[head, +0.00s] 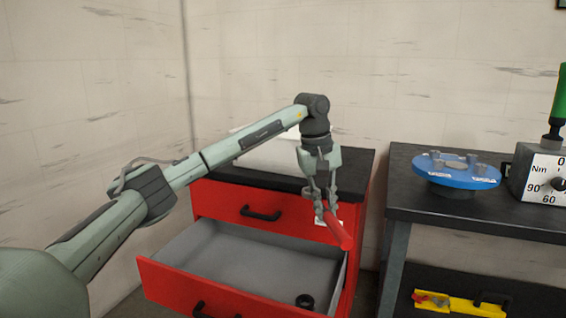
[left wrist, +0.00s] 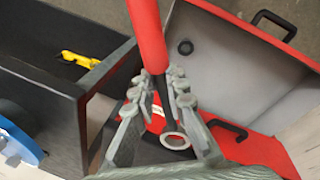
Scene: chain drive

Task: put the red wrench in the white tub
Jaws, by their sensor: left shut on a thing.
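The red wrench (head: 338,230) is held in my left gripper (head: 326,205), its red handle slanting down to the right in front of the cabinet. In the left wrist view, the gripper (left wrist: 162,90) is shut around the wrench's dark shaft. The red handle (left wrist: 148,38) points up the picture and the ring end (left wrist: 175,141) down. A white object on the cabinet top (head: 270,153), partly behind my left arm, looks like the white tub; its inside is hidden. The wrench is apart from it. My right gripper is out of view.
The red cabinet's drawer (head: 250,262) stands open below, with a black ring (head: 305,301) inside. At right, a dark bench (head: 480,215) carries a blue round fixture (head: 455,170) and a torque gauge (head: 541,176). A yellow tool (head: 470,306) lies lower down.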

